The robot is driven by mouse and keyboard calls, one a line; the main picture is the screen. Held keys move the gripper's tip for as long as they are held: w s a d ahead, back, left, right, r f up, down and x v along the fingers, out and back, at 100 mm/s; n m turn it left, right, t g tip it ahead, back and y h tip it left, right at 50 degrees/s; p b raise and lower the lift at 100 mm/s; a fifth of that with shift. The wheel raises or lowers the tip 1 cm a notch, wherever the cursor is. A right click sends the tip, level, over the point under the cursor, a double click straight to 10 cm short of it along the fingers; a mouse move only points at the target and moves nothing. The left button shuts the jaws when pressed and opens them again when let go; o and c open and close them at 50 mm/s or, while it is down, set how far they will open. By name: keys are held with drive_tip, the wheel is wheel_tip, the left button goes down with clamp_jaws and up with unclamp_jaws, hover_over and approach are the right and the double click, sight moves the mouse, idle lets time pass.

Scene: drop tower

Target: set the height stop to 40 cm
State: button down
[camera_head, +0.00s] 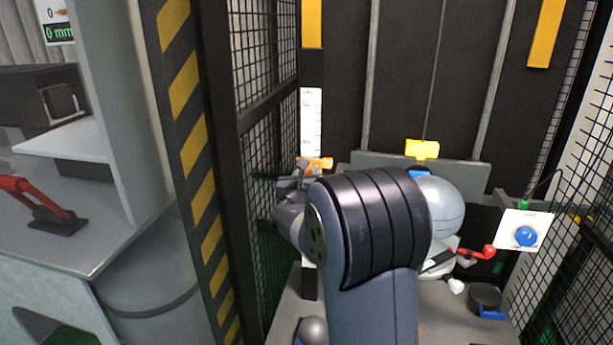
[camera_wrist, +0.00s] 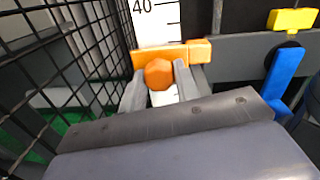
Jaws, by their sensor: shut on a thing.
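The height stop is an orange slider (camera_head: 321,163) on a white upright scale (camera_head: 311,120) beside the mesh cage. In the wrist view the orange bar (camera_wrist: 198,52) crosses the scale (camera_wrist: 152,31), below the printed "40". A faceted orange knob (camera_wrist: 158,74) sticks out from the bar toward me. My gripper (camera_wrist: 160,72) has one grey finger on each side of the knob and is shut on it. In the head view my gripper (camera_head: 301,171) is at the slider, partly hidden by my arm.
Black mesh (camera_head: 266,80) stands close on the left of the scale. A yellow block (camera_head: 422,149) and a grey ball-like thing (camera_head: 441,205) are to the right. A panel with a blue button (camera_head: 526,236) and a red-knobbed lever (camera_head: 488,251) are farther right.

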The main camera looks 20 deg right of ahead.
wheel_tip(320, 180, up, 9)
drive_tip(key=p, duration=0.3)
drive_tip(key=shift+p, duration=0.3)
drive_tip(key=c, duration=1.1)
unclamp_jaws()
drive_tip(key=shift+o, duration=0.2)
drive_tip(key=shift+s, duration=0.1)
drive_tip(key=b+v, duration=0.1)
drive_tip(key=v, duration=0.9)
drive_tip(key=shift+s+a, duration=0.2)
drive_tip(key=shift+s, duration=0.1)
drive_tip(key=shift+w+f, duration=0.1)
